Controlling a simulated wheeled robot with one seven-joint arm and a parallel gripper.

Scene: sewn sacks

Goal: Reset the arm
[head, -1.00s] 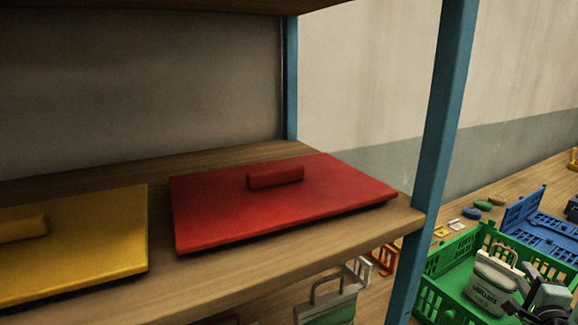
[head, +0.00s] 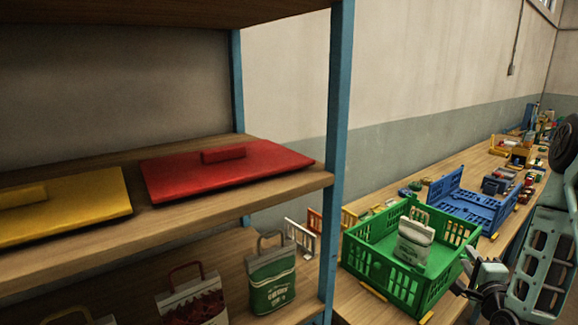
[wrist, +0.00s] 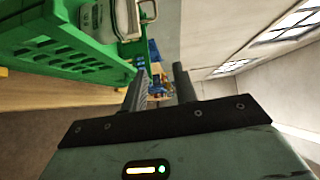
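My gripper (head: 466,273) is beside the right side of the green crate (head: 383,267), apart from the sack. In the wrist view my gripper (wrist: 161,82) shows two dark fingers with an empty gap between them, so it is open. The sack (wrist: 105,16) and the crate (wrist: 62,60) also show at the upper left of the wrist view.
A shelf unit at left carries a yellow lid (head: 66,208) and a red lid (head: 228,171). Below them stand a green sack (head: 272,280) and a red-and-white sack (head: 190,300). A blue crate (head: 473,213) sits behind the green one. A blue post (head: 338,130) stands between shelf and bench.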

